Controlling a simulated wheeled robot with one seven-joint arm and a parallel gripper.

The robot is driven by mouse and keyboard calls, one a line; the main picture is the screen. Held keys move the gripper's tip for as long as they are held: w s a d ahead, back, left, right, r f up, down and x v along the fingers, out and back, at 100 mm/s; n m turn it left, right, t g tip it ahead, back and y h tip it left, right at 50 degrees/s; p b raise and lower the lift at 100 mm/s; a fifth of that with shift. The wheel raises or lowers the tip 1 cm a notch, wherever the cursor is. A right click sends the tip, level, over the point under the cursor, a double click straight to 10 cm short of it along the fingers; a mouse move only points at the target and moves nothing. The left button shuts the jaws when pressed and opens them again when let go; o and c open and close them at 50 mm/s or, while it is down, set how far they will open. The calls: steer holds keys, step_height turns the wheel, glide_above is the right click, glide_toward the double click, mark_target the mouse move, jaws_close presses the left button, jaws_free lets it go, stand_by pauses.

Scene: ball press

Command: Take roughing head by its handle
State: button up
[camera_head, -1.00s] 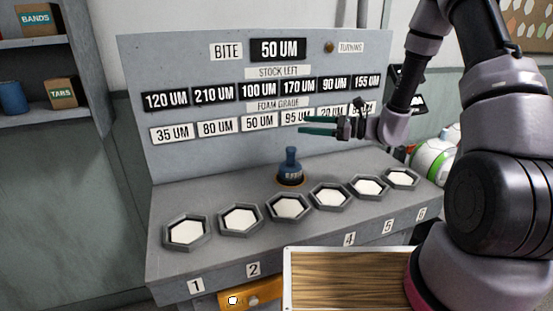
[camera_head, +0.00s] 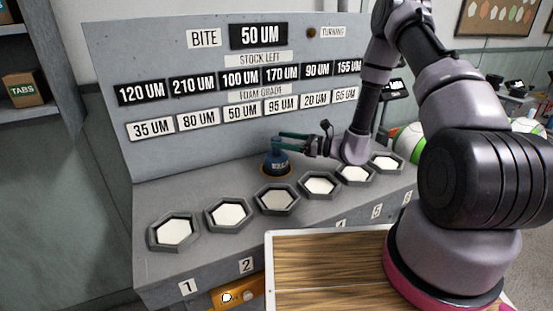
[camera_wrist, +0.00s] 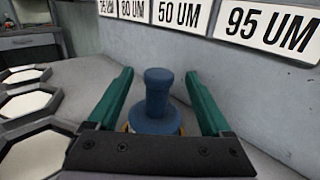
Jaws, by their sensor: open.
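The roughing head (camera_head: 276,164) is a dark blue, round-based tool standing upright in an orange-rimmed seat on the grey bench, behind the row of hexagonal pads. In the wrist view its knobbed blue handle (camera_wrist: 158,92) stands between the two green fingers. My gripper (camera_head: 283,142) is open, with a finger on each side of the handle. Gaps show between the handle and both fingers in the wrist view (camera_wrist: 160,95). The fingers hide most of the handle in the head view.
Several hexagonal pads (camera_head: 227,214) with white faces line the bench front. The upright sign panel (camera_head: 200,150) rises close behind the head. A wooden board (camera_head: 325,268) with a white rim lies in front of the bench, beside my arm's base.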

mark_target(268, 153)
steer(key=x, duration=0.5)
steer(key=shift+a, duration=0.25)
jaws_close()
steer(key=shift+w+r, duration=0.1)
stand_by(1.0)
